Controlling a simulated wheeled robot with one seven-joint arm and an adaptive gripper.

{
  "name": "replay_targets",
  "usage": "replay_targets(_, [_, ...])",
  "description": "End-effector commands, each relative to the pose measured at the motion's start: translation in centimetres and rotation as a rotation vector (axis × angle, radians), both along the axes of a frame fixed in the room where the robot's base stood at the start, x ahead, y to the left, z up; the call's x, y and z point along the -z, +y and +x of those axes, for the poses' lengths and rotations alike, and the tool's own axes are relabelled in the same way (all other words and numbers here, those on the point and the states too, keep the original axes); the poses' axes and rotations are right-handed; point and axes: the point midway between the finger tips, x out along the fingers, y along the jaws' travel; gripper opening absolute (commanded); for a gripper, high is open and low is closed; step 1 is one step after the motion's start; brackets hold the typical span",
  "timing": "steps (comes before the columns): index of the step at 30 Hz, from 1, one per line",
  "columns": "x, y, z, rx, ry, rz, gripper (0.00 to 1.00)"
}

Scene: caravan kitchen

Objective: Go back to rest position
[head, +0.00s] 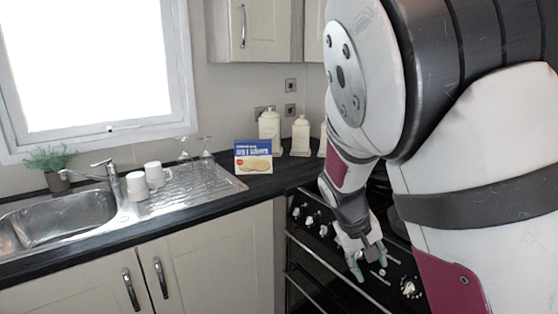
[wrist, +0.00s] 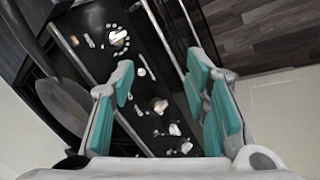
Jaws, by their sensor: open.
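My gripper (head: 366,262) hangs in front of the black cooker's control panel (head: 318,222) in the head view, below the worktop's front edge. In the wrist view my gripper (wrist: 165,100) is open, with its teal-padded fingers spread apart and nothing between them. Silver knobs on the panel (wrist: 158,104) show beyond and between the fingers. My arm fills the right side of the head view and hides part of the cooker.
A dark worktop (head: 270,183) runs left from the cooker. On it stand a blue-and-yellow box (head: 253,157), cream canisters (head: 270,132), white mugs (head: 154,174) on the drainer and a sink (head: 60,218). Cupboard doors (head: 190,265) are below. Wooden floor (wrist: 270,35) shows in the wrist view.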

Motion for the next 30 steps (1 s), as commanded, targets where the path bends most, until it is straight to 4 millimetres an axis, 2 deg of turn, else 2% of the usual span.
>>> replay_targets(1, [-1.5, -0.2, -1.4, 0.02, -0.003, 0.054, 0.43])
replay_targets(9, [-7.6, -0.2, -8.7, 0.067, -0.023, 0.271, 0.43])
replay_targets(18, [-14.2, 0.2, -17.6, 0.059, -0.099, 0.416, 0.43])
replay_targets(24, [-17.1, 0.7, -23.7, 0.04, -0.17, 0.444, 0.43])
replay_targets(30, [-18.2, 1.1, -28.4, 0.03, -0.225, 0.429, 0.43])
